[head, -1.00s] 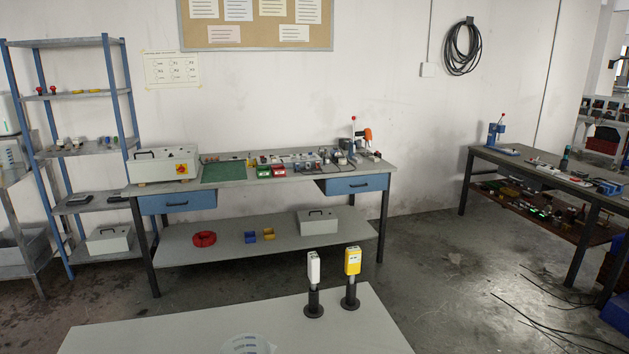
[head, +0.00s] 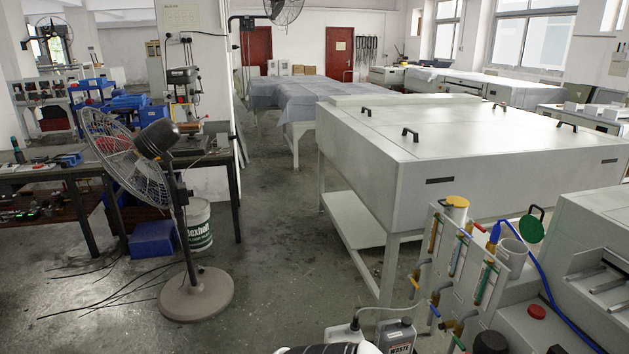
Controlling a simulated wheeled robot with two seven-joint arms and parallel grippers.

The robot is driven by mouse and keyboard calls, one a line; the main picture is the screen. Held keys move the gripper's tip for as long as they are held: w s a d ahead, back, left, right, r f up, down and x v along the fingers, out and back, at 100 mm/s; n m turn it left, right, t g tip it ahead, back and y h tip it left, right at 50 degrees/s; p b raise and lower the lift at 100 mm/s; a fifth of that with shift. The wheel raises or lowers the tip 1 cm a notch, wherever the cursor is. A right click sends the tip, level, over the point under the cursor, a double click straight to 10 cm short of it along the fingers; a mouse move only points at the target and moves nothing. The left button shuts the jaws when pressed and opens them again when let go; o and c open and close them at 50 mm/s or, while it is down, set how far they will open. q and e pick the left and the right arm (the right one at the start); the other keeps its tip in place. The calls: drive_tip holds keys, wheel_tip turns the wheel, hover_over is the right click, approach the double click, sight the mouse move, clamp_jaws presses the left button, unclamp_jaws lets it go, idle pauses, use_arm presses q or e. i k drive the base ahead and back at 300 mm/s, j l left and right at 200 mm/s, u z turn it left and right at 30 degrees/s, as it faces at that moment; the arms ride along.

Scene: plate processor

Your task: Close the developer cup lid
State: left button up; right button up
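A grey panel (head: 462,262) with coloured tubes and valves stands at the lower right. At its right end is an open pale cup (head: 512,254). A round green lid (head: 531,229) is raised above the cup's right side, tilted up and apart from the rim. A second cup (head: 455,214) at the panel's left end has a yellow-orange top that looks shut. No label shows which is the developer cup. Neither of my grippers is in view.
A large white machine (head: 470,150) stands behind the panel. A blue hose (head: 550,290) runs right of the open cup. A waste container (head: 397,335) sits below. A floor fan (head: 190,240) and a bucket (head: 198,224) stand left; floor between is clear.

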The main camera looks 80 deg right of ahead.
sight(531, 227)
drive_tip(key=z, duration=3.95)
